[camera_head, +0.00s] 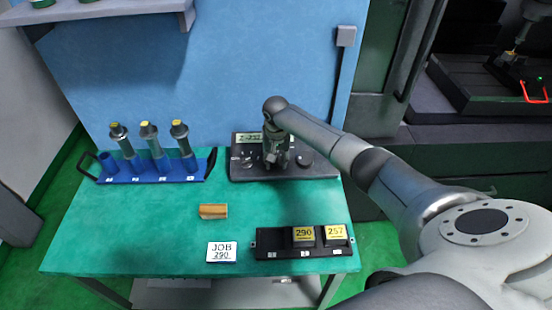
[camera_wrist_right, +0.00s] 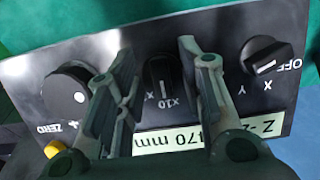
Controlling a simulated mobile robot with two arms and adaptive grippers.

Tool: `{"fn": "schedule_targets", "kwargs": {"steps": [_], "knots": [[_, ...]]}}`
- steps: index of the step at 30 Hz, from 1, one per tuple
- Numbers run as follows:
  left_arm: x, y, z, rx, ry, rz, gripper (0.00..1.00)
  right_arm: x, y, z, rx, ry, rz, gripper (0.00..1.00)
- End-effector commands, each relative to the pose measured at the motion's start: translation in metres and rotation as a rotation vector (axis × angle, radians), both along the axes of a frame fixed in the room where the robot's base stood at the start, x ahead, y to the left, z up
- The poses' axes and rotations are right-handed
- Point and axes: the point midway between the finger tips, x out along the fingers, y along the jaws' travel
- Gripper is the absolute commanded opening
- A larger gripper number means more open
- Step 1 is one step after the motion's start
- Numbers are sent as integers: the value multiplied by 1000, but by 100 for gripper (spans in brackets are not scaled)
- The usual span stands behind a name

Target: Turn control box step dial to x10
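The dark control box (camera_head: 238,169) stands at the back right of the green table, with a pale display strip. In the right wrist view its panel (camera_wrist_right: 35,75) fills most of the picture. The step dial (camera_wrist_right: 160,76) is a black knob with a white pointer line, near x1 and x10 labels. I cannot tell surely which label it points to. My right gripper (camera_head: 277,150) is over the box. In the wrist view its two fingers (camera_wrist_right: 165,65) are apart, one on each side of the step dial, with gaps showing. My left gripper is not in view.
A blue rack (camera_head: 150,170) of tool holders stands at left.

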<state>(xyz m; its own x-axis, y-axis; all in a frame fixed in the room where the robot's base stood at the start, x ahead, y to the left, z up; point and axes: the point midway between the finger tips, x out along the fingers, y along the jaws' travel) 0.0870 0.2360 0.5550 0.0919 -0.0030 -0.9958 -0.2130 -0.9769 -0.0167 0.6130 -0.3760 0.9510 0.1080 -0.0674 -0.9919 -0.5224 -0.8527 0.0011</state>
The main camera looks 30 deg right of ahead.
Motion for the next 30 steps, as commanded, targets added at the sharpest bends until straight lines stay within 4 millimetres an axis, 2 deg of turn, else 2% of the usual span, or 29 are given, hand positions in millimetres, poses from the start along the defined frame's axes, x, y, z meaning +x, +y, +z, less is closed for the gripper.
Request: {"fn": "schedule_targets", "kwargs": {"steps": [4, 7, 15, 21, 25, 30], "knots": [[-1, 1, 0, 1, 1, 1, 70, 0, 0, 6, 0, -1, 0, 36], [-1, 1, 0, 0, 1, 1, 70, -1, 1, 18, 1, -3, 1, 36], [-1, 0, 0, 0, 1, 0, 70, -7, 5, 75, 0, -4, 0, 36], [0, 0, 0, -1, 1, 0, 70, -11, 7, 107, 0, -1, 1, 36], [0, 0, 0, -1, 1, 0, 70, -12, 8, 116, 1, -1, 0, 36], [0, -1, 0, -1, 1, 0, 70, -13, 8, 119, 1, 1, 0, 36]]}}
